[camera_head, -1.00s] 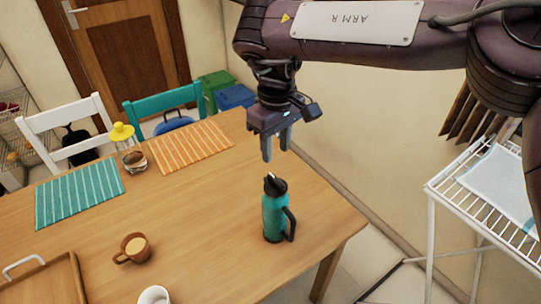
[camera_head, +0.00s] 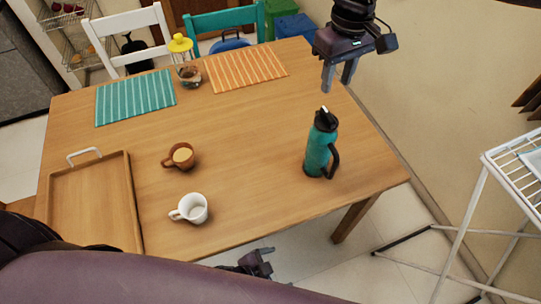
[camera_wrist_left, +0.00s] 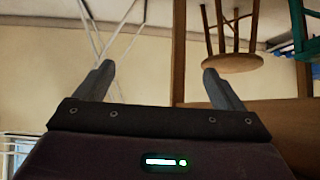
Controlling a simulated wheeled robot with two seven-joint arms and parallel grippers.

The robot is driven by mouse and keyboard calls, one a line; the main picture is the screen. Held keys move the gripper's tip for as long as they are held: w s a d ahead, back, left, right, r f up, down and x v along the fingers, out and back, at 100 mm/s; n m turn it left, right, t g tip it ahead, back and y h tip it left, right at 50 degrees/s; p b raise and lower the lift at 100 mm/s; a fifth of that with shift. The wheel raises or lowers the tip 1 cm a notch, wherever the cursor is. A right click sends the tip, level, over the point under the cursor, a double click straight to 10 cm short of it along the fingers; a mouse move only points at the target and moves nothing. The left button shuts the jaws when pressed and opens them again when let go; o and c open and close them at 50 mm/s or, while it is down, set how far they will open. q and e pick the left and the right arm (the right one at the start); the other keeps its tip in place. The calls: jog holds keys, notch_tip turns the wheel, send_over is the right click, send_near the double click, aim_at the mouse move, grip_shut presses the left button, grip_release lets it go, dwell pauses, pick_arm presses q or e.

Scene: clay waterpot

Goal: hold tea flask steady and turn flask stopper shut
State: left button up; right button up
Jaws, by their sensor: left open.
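The teal tea flask (camera_head: 319,148) stands upright near the right edge of the wooden table, its black handle facing right. Its dark stopper (camera_head: 326,119) sits on top; I cannot tell how tight it is. My right gripper (camera_head: 337,86) is above and slightly right of the stopper, pointing down, with a gap between its fingers and nothing in them. My left gripper (camera_head: 269,264) is low, beyond the table's near edge, apart from the flask. In the left wrist view, my left gripper (camera_wrist_left: 158,70) is open and empty, and the flask does not show.
A white mug (camera_head: 192,209) and a brown cup (camera_head: 181,156) stand left of the flask. A wooden tray (camera_head: 92,208) lies at left. Placemats and a yellow-topped jar (camera_head: 187,72) are at the back. A white rack (camera_head: 465,215) stands at right. Tabletop around the flask is clear.

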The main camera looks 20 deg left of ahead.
aim_at(309, 152)
pick_arm(q)
jog(key=w+d+r+m+t+h, duration=0.1)
jog(key=w+d+r+h, duration=0.3)
jog(key=r, duration=0.6)
jog(key=w+d+r+m+t+h, duration=0.1)
jog(key=w+d+r+h, duration=0.3)
jog(key=r, duration=0.6)
jog(key=w+a+n+t+y, duration=0.1)
jog(key=w+a, duration=0.2)
jog(key=w, duration=0.2)
jog(key=w+a+r+n+t, duration=0.1)
jog(key=w+a+t, duration=0.1)
jog(key=w, duration=0.3)
jog(key=w+a+n+t+y, duration=0.1)
jog(key=w+a, duration=0.2)
jog(key=w, duration=0.2)
jog(key=shift+a+r+t+y, duration=0.2)
jog(key=shift+a+t+y, duration=0.1)
jog(key=shift+w+a, duration=0.1)
jog(key=shift+w, duration=0.3)
jog(key=x, duration=0.7)
jog(key=shift+w, duration=0.2)
jog(key=shift+c, duration=0.2)
